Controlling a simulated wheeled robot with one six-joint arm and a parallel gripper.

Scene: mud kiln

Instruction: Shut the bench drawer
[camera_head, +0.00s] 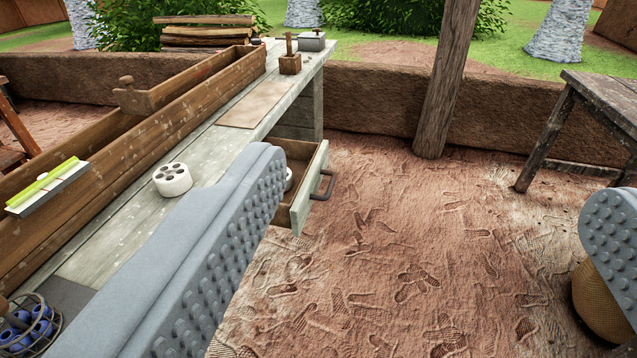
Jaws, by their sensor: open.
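The bench drawer (309,189) stands open on the right side of the long wooden bench (225,165). Its pale front has a dark bar handle (323,185). A small whitish thing shows inside it, partly hidden. My gripper (440,200) is open and empty, with its two grey studded fingers wide apart. The left finger overlaps the bench and hides the drawer's near side. The right finger is at the right edge of the view. The drawer lies beyond the left fingertip, and no contact with it shows.
A white holed cylinder (172,179), a board (254,105), a small wooden block holder (290,64) and a grey box (312,41) sit on the bench. A long wooden trough (150,130) runs along it. A post (447,80) and a table (600,95) stand right. Bare earth floor lies between.

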